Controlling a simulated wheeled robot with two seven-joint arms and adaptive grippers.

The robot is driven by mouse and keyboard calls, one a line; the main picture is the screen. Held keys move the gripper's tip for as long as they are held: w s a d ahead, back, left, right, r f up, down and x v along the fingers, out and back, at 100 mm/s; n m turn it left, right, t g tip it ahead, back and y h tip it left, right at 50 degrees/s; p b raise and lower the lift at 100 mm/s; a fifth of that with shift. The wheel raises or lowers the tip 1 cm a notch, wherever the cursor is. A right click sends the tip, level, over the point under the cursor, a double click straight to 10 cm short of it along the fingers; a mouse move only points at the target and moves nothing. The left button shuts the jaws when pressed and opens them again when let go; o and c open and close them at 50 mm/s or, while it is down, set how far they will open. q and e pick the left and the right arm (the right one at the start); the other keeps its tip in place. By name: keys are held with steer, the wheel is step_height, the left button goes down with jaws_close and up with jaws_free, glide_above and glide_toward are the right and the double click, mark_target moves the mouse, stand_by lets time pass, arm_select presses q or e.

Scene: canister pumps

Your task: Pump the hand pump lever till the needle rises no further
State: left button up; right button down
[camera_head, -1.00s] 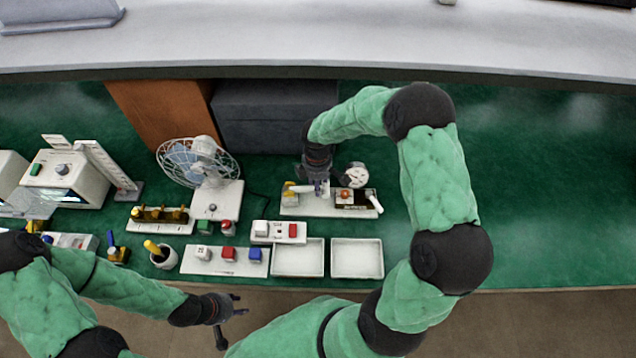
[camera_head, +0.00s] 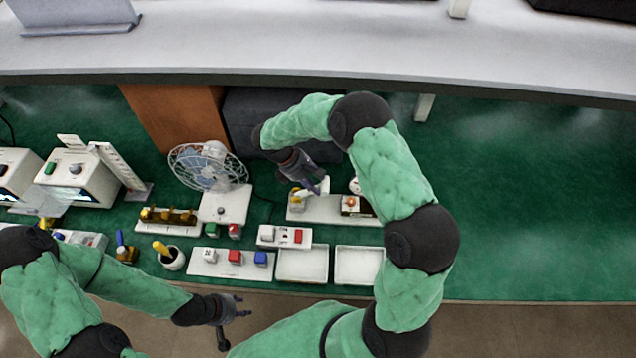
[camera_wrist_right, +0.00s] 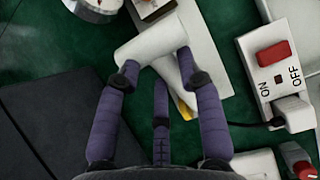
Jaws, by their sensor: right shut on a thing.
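The hand pump stands on a white base plate (camera_head: 325,216) at the middle of the green bench. Its thick white lever handle (camera_wrist_right: 152,42) lies between the fingers of my right gripper (camera_wrist_right: 157,78), which is shut on it. In the head view my right gripper (camera_head: 318,187) reaches over the plate from the left. The gauge (camera_head: 355,186) is partly hidden behind my right arm; its edge shows at the top of the wrist view (camera_wrist_right: 92,8). I cannot read its needle. My left gripper (camera_head: 240,308) is open and empty, in front of the bench.
A fan (camera_head: 208,168) stands left of the pump, with a dark box (camera_head: 250,110) behind. A red-switch panel (camera_wrist_right: 272,58), two white trays (camera_head: 302,264) and a button board (camera_head: 212,262) lie near the front edge. The bench's right side is clear.

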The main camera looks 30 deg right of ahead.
steer(key=shift+w+r, duration=0.1)
stand_by(0.4)
steer(key=c, duration=0.8)
jaws_free()
steer(key=v, duration=1.2)
steer(key=shift+a, duration=0.2)
